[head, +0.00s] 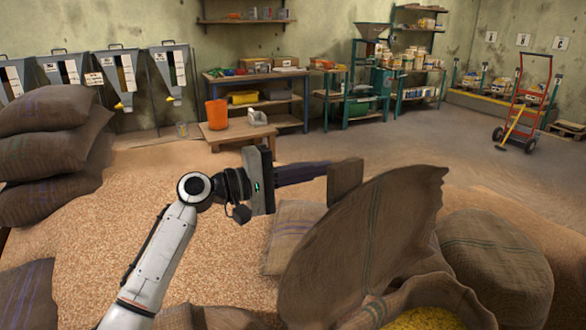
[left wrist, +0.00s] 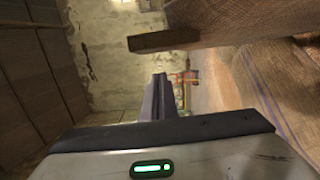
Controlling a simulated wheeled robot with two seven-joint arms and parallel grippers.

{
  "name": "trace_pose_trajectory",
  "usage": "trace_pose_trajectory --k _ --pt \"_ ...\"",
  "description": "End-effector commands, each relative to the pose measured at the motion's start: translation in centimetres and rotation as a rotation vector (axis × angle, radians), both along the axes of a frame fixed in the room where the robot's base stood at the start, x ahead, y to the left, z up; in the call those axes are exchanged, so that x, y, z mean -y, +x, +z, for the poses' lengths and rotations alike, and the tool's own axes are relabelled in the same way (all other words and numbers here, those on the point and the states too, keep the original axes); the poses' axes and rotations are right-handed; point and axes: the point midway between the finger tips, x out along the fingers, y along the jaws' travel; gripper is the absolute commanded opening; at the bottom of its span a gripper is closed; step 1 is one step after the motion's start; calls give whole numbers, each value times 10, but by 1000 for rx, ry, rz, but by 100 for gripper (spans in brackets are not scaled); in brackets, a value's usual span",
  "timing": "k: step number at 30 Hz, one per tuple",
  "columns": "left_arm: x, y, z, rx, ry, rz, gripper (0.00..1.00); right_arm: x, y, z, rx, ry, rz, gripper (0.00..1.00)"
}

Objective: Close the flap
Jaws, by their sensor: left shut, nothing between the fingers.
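The flap (head: 370,235) is a large brown burlap sheet with dark stripes, standing raised over the mouth of an open sack (head: 455,288). Yellow grain (head: 425,319) shows inside. A flat wooden tab (head: 346,183) is at the flap's upper left edge; it also shows in the left wrist view (left wrist: 190,37). My left gripper (head: 325,170) is shut and empty, its dark fingers pointing right, just left of the tab. In the left wrist view, the fingertips (left wrist: 159,78) appear apart from the tab; I cannot tell the depth between them. My right gripper is out of view.
A closed sack (head: 293,235) lies behind the flap, and another bulging sack (head: 495,262) stands to its right. Stacked sacks (head: 45,130) rise at the left. Loose grain (head: 110,240) covers the floor. A low wooden table (head: 238,131) stands behind my arm.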

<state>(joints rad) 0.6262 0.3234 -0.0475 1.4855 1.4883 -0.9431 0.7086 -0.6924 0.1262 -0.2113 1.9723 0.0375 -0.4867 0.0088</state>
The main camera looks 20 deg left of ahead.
Motion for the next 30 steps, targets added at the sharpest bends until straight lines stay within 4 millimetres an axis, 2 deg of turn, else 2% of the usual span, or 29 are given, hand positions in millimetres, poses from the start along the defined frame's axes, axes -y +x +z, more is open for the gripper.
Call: trace_pose_trajectory --k 1,6,14,23,26,30 --pt "7 -6 1 -1 2 -1 0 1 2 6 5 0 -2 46" --pt "20 -16 1 -1 2 0 0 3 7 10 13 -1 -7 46" --pt "23 -18 0 -2 -1 1 0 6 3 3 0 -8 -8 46" --pt "28 -20 2 4 9 -2 0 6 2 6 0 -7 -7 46" --pt "38 -24 5 17 26 -8 0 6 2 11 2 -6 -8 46" --pt "66 -33 9 54 78 -22 0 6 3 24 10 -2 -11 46"
